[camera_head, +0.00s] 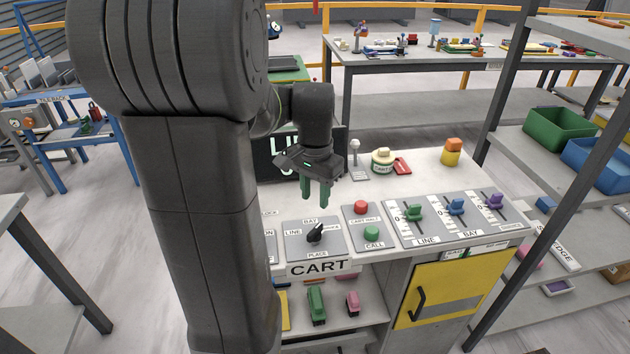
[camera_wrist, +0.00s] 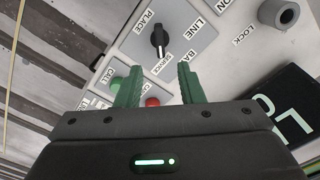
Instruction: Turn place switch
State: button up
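The place switch is a black rotary knob (camera_head: 315,234) on a grey panel (camera_head: 296,247) lettered BAY, LINE, PLACE and, on the right, a small word that reads SERVICE in the wrist view. In the wrist view the knob (camera_wrist: 158,38) shows near the top, its white mark pointing down the picture towards SERVICE. My gripper (camera_head: 316,194) hangs above the panel, green fingers pointing down. In the wrist view my gripper (camera_wrist: 158,82) has its fingers apart with nothing between them. It does not touch the knob.
A red button (camera_head: 361,208) and a green button (camera_head: 371,233) sit right of the knob. Further right are green (camera_head: 414,211), blue (camera_head: 456,206) and purple (camera_head: 495,202) slider levers. A small lever (camera_head: 355,151) stands behind.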

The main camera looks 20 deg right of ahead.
aim_at(315, 229)
notch_tip(315, 229, up, 4)
jog(key=shift+f, duration=0.2)
jog(key=shift+f, duration=0.1)
dwell(0.3)
notch_tip(315, 229, down, 14)
jog(key=shift+r, duration=0.1)
dwell(0.5)
jog(key=shift+r, duration=0.15)
